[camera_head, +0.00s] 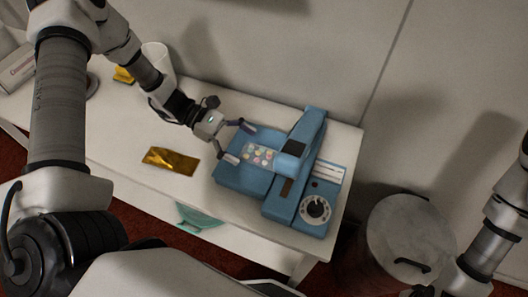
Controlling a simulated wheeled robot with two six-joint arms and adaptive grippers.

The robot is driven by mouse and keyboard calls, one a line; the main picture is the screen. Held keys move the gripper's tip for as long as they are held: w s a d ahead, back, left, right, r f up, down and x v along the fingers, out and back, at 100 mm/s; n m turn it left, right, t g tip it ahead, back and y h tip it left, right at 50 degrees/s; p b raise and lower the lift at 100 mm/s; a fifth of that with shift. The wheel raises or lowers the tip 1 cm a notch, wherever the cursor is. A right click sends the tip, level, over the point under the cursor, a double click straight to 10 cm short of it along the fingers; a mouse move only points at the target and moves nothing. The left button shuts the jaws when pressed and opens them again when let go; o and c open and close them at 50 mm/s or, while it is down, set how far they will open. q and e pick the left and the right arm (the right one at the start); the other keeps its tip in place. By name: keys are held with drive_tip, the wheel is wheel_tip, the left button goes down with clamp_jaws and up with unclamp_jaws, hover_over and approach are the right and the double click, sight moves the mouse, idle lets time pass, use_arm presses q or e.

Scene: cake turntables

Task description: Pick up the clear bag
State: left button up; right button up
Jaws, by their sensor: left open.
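The clear bag (259,156), with several small coloured pieces inside, lies on the blue machine (243,178) on the white table. My left gripper (240,141) is open just to the left of the bag, one finger toward the back and one toward the front. I cannot tell whether the fingers touch the bag. My right arm shows at the right edge, but its gripper is out of view.
A gold packet (171,161) lies on the white table (130,180) left of the machine. A teal item (198,218) is at the table's front edge. A white cup (156,60) stands behind my left arm. A lidded grey bin (410,232) stands right of the table.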

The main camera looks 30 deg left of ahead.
sight(252, 148)
use_arm(q)
drive_tip(key=x, duration=0.2)
drive_tip(key=w+x, duration=0.1)
drive_tip(key=x, duration=0.1)
drive_tip(key=shift+f, duration=0.2)
drive_tip(key=shift+s+r, duration=0.1)
drive_tip(key=shift+s, duration=0.05)
drive_tip(key=shift+s+a, duration=0.1)
drive_tip(key=c, duration=1.4)
